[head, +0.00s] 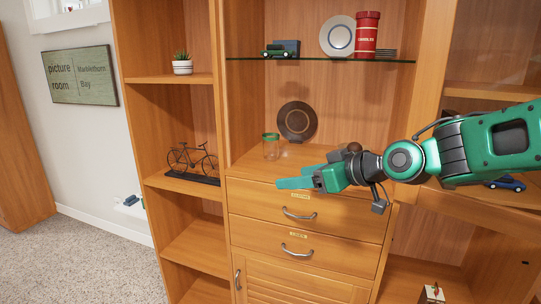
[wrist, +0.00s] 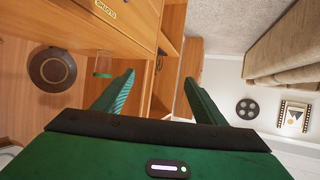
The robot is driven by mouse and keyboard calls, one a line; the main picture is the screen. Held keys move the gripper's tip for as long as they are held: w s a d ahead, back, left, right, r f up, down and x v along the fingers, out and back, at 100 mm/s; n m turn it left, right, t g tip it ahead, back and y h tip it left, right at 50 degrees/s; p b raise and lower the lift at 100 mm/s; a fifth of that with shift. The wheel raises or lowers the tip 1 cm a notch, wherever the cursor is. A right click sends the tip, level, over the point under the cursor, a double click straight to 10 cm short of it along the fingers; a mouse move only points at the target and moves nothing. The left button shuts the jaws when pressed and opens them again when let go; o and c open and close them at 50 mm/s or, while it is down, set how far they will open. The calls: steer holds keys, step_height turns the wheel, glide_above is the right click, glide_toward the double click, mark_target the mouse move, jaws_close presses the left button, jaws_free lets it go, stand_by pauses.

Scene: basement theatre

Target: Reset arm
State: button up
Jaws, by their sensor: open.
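My gripper (head: 297,182) is green and reaches in from the right in the head view, in front of the wooden cabinet (head: 260,203). It points left, at about the height of the counter and above the drawers. In the wrist view my gripper (wrist: 162,88) shows two fingers spread apart with nothing between them. A clear glass with a green rim (head: 271,146) stands on the counter behind the fingers. A dark round plate (head: 297,122) stands upright behind it, and it also shows at the left of the wrist view (wrist: 52,70).
A glass shelf (head: 320,60) above holds a red canister (head: 367,35), a white plate (head: 337,36) and a green toy car (head: 279,50). A bicycle model (head: 192,160) and a potted plant (head: 182,64) stand on left shelves. Drawer handles (head: 299,213) protrude below. Carpet (head: 85,262) at lower left is clear.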

steer(key=s+d+f+m+g+h, duration=0.1)
steer(key=s+d+f+m+h, duration=0.15)
steer(key=d, duration=0.45)
steer(key=s+d+f+m+g+h, duration=0.1)
steer(key=s+d+f+m+h, duration=0.2)
steer(key=d, duration=0.4)
steer(key=s+d+f+m+g+h, duration=0.1)
steer(key=s+d+f, duration=0.1)
steer(key=d+f, duration=0.4)
steer(key=s+d+f+m+g+h, duration=0.1)
steer(key=s+d+m+g, duration=0.1)
steer(key=s, duration=0.5)
steer(key=s+d+f+m+g, duration=0.1)
steer(key=s+d+m+g, duration=0.1)
steer(key=s+d+m, duration=0.2)
steer(key=s+d+f+m+g+h, duration=0.1)
steer(key=s+d+f+m+g, duration=0.1)
steer(key=s+d, duration=0.6)
steer(key=s+m, duration=0.1)
steer(key=s, duration=0.3)
steer(key=shift+s+g+h, duration=0.25)
steer(key=shift+g+h, duration=0.05)
steer(key=shift+h, duration=0.05)
steer(key=shift+w+f, duration=0.2)
steer(key=shift+w, duration=0.45)
